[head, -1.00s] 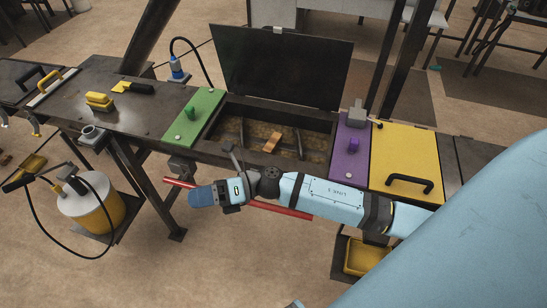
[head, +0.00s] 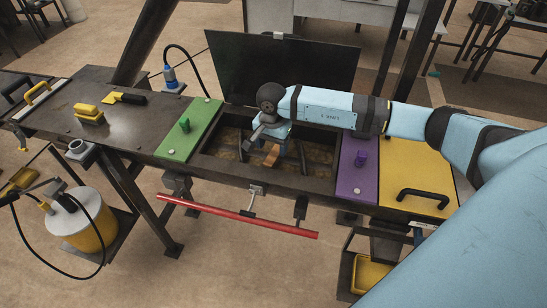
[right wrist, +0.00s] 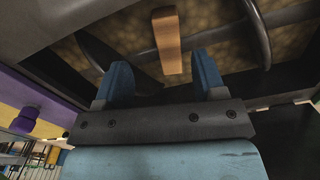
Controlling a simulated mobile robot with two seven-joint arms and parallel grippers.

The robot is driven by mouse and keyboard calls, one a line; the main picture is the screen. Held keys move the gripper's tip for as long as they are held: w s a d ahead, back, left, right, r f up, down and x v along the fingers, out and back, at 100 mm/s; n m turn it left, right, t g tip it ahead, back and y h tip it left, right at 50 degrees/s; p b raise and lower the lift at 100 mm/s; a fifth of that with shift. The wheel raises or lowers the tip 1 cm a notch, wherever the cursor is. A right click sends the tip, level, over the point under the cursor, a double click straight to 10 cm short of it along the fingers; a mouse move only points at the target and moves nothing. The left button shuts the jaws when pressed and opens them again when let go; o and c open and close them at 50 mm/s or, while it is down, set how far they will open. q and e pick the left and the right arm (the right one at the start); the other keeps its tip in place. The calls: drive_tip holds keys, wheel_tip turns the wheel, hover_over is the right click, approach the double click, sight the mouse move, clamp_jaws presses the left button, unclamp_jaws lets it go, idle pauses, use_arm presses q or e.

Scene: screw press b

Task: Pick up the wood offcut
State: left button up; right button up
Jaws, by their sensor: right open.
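The wood offcut (head: 272,155) is a small orange-brown block lying in the open bin (head: 213,142) in the middle of the bench. It also shows in the right wrist view (right wrist: 167,42), ahead of the fingertips and roughly between them. My right gripper (head: 276,146) is over the bin, and my wrist hides part of it in the head view. In the right wrist view its two blue fingers (right wrist: 161,75) are apart with nothing between them. My left gripper is in no view.
Dark curved bars (right wrist: 262,35) cross the bin near the offcut. The raised black lid (head: 330,70) stands behind. A green panel (head: 200,125) and a purple panel (head: 358,180) flank the bin. A red bar (head: 240,217) runs along the front.

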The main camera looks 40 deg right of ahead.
sight(270, 159)
drive_tip(key=f, duration=0.2)
drive_tip(key=f+p, duration=0.1)
drive_tip(key=f, duration=0.2)
drive_tip(key=w+f, duration=0.1)
drive_tip(key=f, duration=0.2)
drive_tip(key=shift+a, duration=0.1)
drive_tip(key=shift+r, duration=0.1)
drive_tip(key=c, duration=1)
